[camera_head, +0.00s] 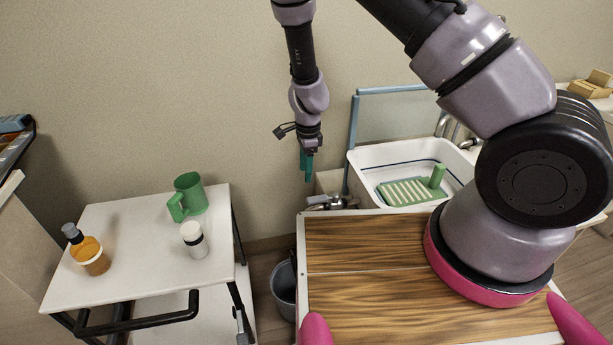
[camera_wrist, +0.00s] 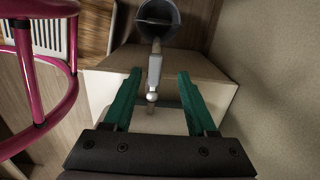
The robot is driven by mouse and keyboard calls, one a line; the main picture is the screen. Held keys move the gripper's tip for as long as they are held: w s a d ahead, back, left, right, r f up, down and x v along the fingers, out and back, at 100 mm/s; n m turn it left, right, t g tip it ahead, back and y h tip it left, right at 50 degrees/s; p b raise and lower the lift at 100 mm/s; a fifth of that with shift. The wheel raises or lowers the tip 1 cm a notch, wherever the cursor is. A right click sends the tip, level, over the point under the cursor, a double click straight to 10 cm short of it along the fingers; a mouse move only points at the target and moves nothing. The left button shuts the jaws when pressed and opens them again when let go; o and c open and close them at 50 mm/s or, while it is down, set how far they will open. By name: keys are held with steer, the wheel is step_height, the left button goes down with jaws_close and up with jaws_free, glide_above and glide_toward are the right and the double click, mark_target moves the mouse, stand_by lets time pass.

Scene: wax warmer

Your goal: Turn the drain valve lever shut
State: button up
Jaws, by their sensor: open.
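The drain valve (camera_head: 325,201) is a small metal fitting low at the left front of the white sink, in the head view. In the wrist view its pale grey lever (camera_wrist: 155,72) lies between my two fingers, with a shiny round end piece (camera_wrist: 152,97) nearer the palm. My gripper (camera_head: 308,178) has teal fingers and points down just above and slightly left of the valve. In the wrist view my gripper (camera_wrist: 159,73) is open, with gaps visible on both sides of the lever. I cannot tell how far the fingertips are above it.
A grey bucket (camera_head: 284,290) stands on the floor below the valve; it also shows in the wrist view (camera_wrist: 158,20). The white sink (camera_head: 360,165) holds a green rack (camera_head: 410,191). A white cart (camera_head: 130,275) at left carries a green mug, a white jar and an amber bottle.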

mark_target(323, 199)
steer(key=f, duration=0.3)
steer(key=shift+s+d, duration=0.1)
steer(key=shift+s, duration=0.15)
steer(key=shift+f, duration=4.05)
steer(key=shift+f, duration=0.15)
